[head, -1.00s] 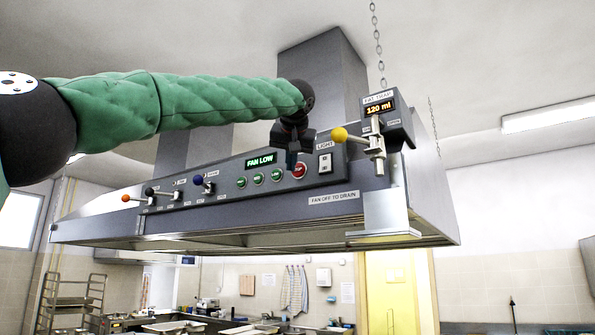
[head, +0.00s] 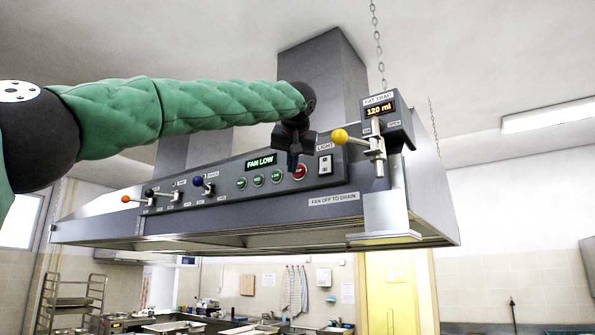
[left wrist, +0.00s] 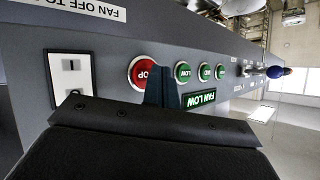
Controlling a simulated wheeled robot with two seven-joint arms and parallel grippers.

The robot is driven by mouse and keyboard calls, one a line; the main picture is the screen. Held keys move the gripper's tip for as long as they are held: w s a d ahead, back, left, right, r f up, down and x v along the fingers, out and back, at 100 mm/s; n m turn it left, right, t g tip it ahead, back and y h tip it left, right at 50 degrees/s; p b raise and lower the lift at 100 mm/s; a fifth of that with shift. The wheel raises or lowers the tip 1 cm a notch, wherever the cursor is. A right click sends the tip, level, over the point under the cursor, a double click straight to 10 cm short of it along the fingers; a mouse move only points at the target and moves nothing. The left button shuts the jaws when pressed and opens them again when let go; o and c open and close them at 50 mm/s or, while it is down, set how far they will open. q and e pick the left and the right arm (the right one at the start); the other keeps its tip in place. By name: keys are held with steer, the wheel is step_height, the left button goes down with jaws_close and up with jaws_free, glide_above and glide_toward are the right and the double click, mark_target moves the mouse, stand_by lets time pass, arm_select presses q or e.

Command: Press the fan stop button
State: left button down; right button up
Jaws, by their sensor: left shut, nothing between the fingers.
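The red stop button (head: 299,171) is on the front panel of the range hood, at the right end of a row with several green buttons (head: 259,180). The display (head: 261,161) reads FAN LOW. My left gripper (head: 293,164) is shut and empty, its fingertips in front of the panel just left of the red button in the head view. In the left wrist view the red button (left wrist: 143,72) shows partly behind the shut fingers (left wrist: 160,88), which overlap its right side. I cannot tell whether they touch it. My right gripper is not in view.
A light switch (head: 325,164) is right of the red button. A yellow-knobbed valve lever (head: 340,136) and a fat trap box (head: 386,116) reading 120 ml stand further right. Levers with orange, black and blue knobs (head: 198,181) are at the left of the hood.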

arm_select(q)
steer(key=shift+w+d, duration=0.1)
steer(key=shift+w, duration=0.15)
steer(key=shift+s, duration=0.1)
steer(key=shift+w+d+p, duration=0.2)
steer(key=shift+w+p, duration=0.15)
steer(key=shift+p, duration=0.1)
stand_by(0.6)
stand_by(0.4)
steer(key=shift+s+a+b, duration=0.5)
steer(key=shift+s+b, duration=0.1)
steer(key=shift+s, duration=0.05)
